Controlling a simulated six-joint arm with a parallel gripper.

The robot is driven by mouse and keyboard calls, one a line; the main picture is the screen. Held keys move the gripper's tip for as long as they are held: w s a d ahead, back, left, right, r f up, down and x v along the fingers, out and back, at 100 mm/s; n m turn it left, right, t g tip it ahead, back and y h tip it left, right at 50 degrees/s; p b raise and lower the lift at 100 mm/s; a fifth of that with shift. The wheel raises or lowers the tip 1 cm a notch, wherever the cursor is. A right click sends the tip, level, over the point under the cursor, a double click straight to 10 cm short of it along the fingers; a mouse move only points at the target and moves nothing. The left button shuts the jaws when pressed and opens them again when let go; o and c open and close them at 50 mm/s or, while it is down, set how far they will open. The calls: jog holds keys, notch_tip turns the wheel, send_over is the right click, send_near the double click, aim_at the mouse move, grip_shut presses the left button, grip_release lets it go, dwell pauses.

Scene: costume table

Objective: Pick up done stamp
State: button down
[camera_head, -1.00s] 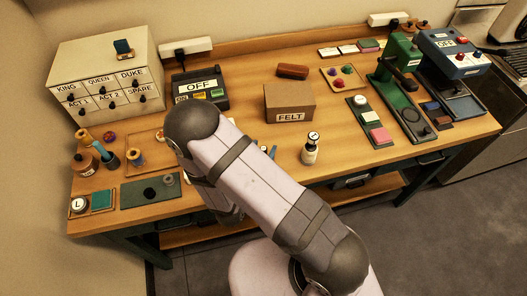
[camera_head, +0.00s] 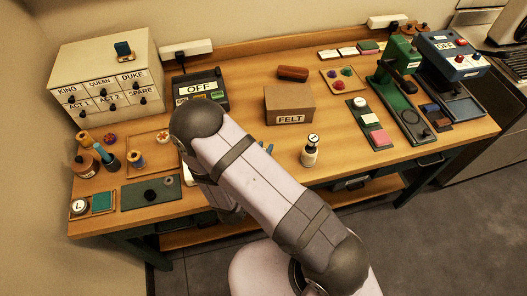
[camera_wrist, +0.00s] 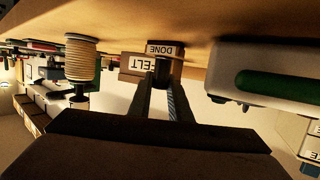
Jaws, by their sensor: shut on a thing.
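The done stamp (camera_wrist: 164,50) shows in the wrist view as a small block with an upside-down DONE label and a dark handle. My gripper (camera_wrist: 162,78) is shut on the handle, one finger on each side. The labelled base is close to the tabletop; I cannot tell whether it touches. In the head view my arm hides the stamp and the gripper fingers.
The FELT box (camera_head: 289,104) stands mid-table, behind the stamp in the wrist view. A thread spool (camera_wrist: 82,58) and a pale body with a green panel (camera_wrist: 270,84) flank the gripper there. A labelled drawer cabinet (camera_head: 105,75) is back left. A bottle (camera_head: 310,152) stands right of my arm.

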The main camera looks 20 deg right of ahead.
jog(key=shift+r, duration=0.1)
jog(key=shift+r+b, duration=0.65)
jog(key=shift+r, duration=4.15)
